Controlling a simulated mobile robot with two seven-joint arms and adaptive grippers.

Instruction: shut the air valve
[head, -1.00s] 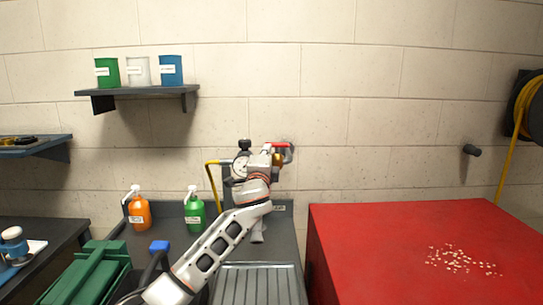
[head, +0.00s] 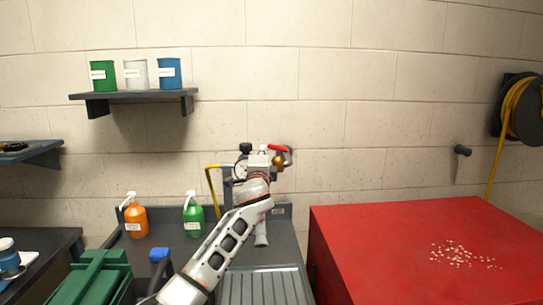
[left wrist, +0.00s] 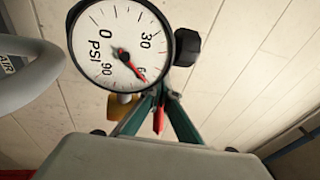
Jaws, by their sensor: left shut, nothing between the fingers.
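The air valve has a red handle (head: 278,148) over a brass body (head: 279,160), on the wall fitting behind the bench. In the left wrist view, part of the red handle (left wrist: 158,120) shows between and beyond my finger links. My left gripper (head: 264,160) is at the fitting, just left of the brass body; its fingers look shut and empty. Its green fingers converge in the left wrist view (left wrist: 160,92). I cannot tell whether they touch the handle. A round pressure gauge (left wrist: 120,45) faces that camera, its red needle near 60. My right gripper is out of view.
A yellow hose (head: 211,186) runs left of the fitting. An orange spray bottle (head: 135,220) and a green one (head: 193,216) stand on the dark bench. A red cabinet top (head: 390,235) with scattered small bits lies to the right. A shelf (head: 140,97) hangs above.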

